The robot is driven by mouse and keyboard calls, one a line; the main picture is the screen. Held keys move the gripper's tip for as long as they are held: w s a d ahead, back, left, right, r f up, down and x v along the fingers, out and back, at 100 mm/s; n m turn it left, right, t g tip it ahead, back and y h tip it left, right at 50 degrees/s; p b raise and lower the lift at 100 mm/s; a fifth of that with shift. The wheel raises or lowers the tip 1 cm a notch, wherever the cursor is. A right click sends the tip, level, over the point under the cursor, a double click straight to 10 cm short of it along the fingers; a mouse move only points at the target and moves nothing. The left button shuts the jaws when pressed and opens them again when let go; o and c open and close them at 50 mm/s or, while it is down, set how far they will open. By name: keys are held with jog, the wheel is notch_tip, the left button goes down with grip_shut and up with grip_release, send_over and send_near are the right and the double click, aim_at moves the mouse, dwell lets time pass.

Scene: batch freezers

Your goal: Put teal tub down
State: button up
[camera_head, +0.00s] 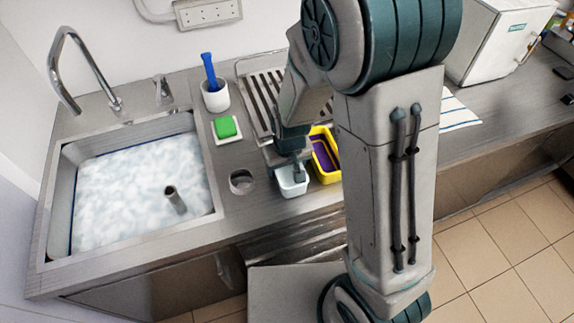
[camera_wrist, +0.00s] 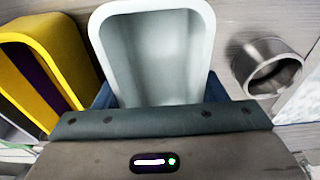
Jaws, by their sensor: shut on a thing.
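The teal tub (camera_head: 291,182) is a pale, rounded rectangular container at the front of the steel counter, left of a yellow tub. In the wrist view the teal tub (camera_wrist: 155,50) shows open and empty, upright in front of my gripper. My gripper (camera_head: 290,158) points down over the tub and is shut on it. The wrist view shows my gripper (camera_wrist: 155,98) at the tub's near end; the fingertips are mostly hidden. I cannot tell whether the tub's base touches the counter.
A yellow tub (camera_head: 325,165) with purple inside stands close on the right. A round metal ring or cup (camera_head: 241,182) is to the left, beside the foam-filled sink (camera_head: 75,205). A green sponge (camera_head: 226,127), a white cup (camera_head: 215,97) and a drain rack (camera_head: 258,98) are behind.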

aim_at(289, 179)
jog(key=shift+f, duration=0.25)
jog(key=o, duration=1)
jog(key=shift+r, duration=0.1)
jog(key=shift+r, duration=0.1)
notch_tip(289, 179, up, 12)
jog(key=s, duration=0.2)
jog(key=s+d+r+m+t, duration=0.1)
jog(key=s+d+r+m, duration=0.2)
jog(key=s+d+r, duration=0.6)
jog(key=s+d, duration=0.1)
jog(key=d, duration=0.2)
jog(key=shift+s+t, duration=0.3)
jog(key=shift+t, duration=0.1)
